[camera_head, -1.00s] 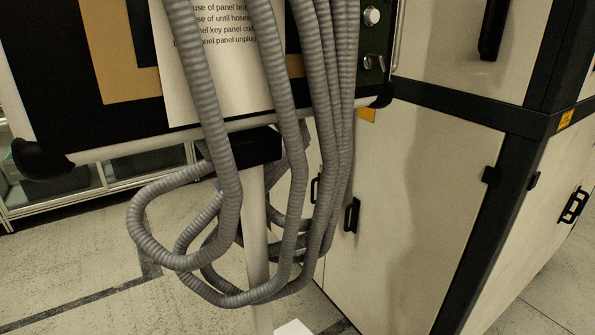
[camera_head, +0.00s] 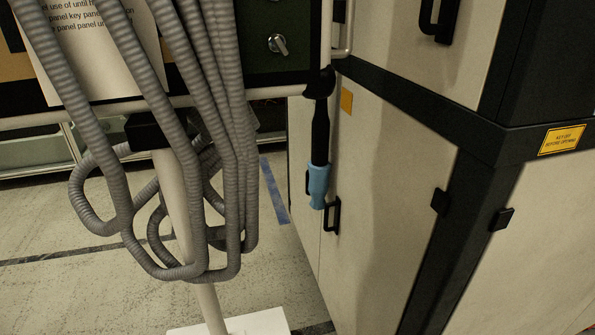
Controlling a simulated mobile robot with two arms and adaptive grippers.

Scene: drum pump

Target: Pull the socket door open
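I cannot tell for sure which thing is the socket door. A pale cabinet door (camera_head: 380,190) with a black handle (camera_head: 332,215) stands shut at centre right. A dark green panel (camera_head: 262,62) with a metal latch (camera_head: 278,44) shows at the upper middle, partly behind grey hoses. A black and light blue tool-like thing (camera_head: 319,180) appears upright below the panel's corner, in front of the cabinet. Neither of my grippers can be made out.
Thick grey ribbed hoses (camera_head: 185,130) hang in loops before a pole on a white base (camera_head: 245,322). A yellow label (camera_head: 562,140) is on the cabinet's dark frame. Some floor is clear at lower left.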

